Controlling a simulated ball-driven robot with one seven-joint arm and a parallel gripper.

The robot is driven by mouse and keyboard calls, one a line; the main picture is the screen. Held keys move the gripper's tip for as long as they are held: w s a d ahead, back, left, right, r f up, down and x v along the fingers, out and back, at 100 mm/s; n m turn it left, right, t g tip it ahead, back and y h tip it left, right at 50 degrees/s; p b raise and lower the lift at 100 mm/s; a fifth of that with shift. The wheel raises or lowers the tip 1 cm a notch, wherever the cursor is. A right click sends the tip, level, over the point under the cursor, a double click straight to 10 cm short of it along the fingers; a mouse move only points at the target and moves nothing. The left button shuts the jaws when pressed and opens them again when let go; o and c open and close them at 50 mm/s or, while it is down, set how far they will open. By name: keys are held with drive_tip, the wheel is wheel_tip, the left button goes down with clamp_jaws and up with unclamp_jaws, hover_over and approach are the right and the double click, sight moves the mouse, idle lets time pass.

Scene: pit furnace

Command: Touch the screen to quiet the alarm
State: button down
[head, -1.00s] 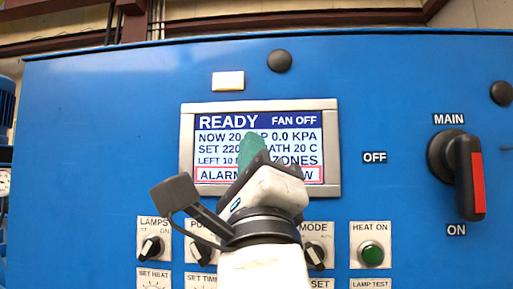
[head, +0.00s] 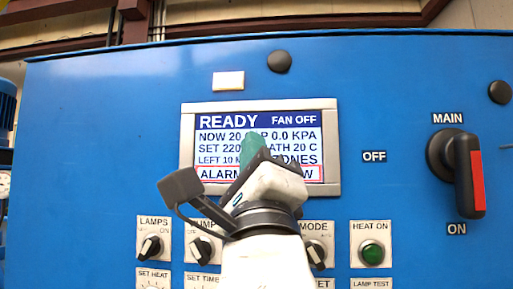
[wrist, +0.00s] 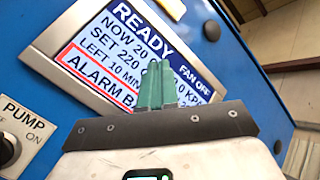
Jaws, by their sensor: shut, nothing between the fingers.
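The screen (head: 215,140) is set in a grey frame on the blue cabinet. It reads READY, FAN OFF, with a red-outlined ALARM line along its bottom, partly hidden behind my gripper. In the wrist view the screen (wrist: 118,45) is tilted and fills the upper middle, with the ALARM line (wrist: 92,75) left of my fingers. My gripper (head: 254,143) is shut and empty, its green fingertips in front of the middle of the screen. The fingers also show in the wrist view (wrist: 157,82). I cannot tell whether the tips touch the glass.
Below the screen are the LAMPS knob (head: 150,247), a PUMP knob (head: 202,249), a MODE knob (head: 315,252) and the green HEAT ON button (head: 371,253). The red-faced MAIN switch handle (head: 470,177) sticks out at the right. Bare blue panel (head: 100,130) lies left of the screen.

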drive_tip(key=shift+w, duration=0.2)
drive_tip(key=shift+s, duration=0.1)
idle(0.4)
drive_tip(key=shift+s+b, duration=0.5)
drive_tip(key=shift+s, duration=0.05)
drive_tip(key=s+b, duration=0.1)
drive_tip(key=s, duration=0.4)
drive_tip(key=shift+a, duration=0.1)
idle(0.3)
idle(0.8)
